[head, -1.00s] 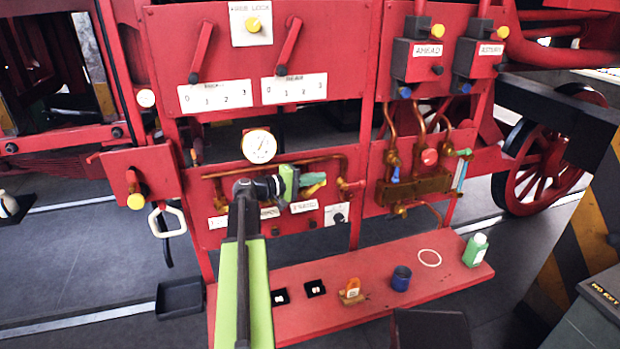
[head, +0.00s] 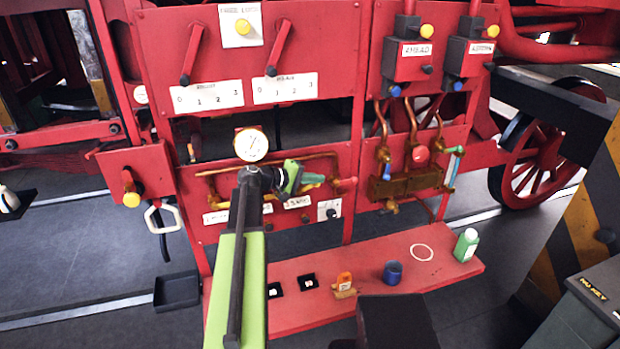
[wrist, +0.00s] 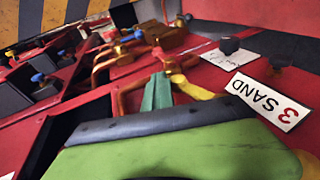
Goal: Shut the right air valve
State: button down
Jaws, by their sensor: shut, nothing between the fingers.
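A copper pipe (head: 215,171) with valve fittings runs across the lower red panel under a round gauge (head: 251,145). A yellow lever (wrist: 195,88) on this pipework shows in the wrist view, above the "3 SAND" label (wrist: 262,99). No label names the right air valve, so I cannot tell for sure which lever it is. My gripper (head: 309,183) is in front of the panel at the pipe's right part. Its teal fingers (wrist: 157,92) are shut and empty, right beside the yellow lever. I cannot tell whether they touch it. My wrist hides part of the pipe.
A red shelf (head: 375,255) below holds a blue cup (head: 392,272), an orange item (head: 344,282) and a green bottle (head: 466,245). A brass block (head: 410,184) with pipes is to the right. A black knob (wrist: 229,45) sits on a white plate nearby.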

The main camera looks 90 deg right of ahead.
jog(key=shift+d+f, duration=0.15)
jog(key=shift+f, duration=0.05)
dwell(0.5)
dwell(0.8)
jog(key=p+v, duration=0.5)
jog(key=v, duration=1.2)
jog(key=shift+a+p, duration=0.2)
jog(key=shift+p, duration=0.1)
jog(key=shift+r, duration=0.1)
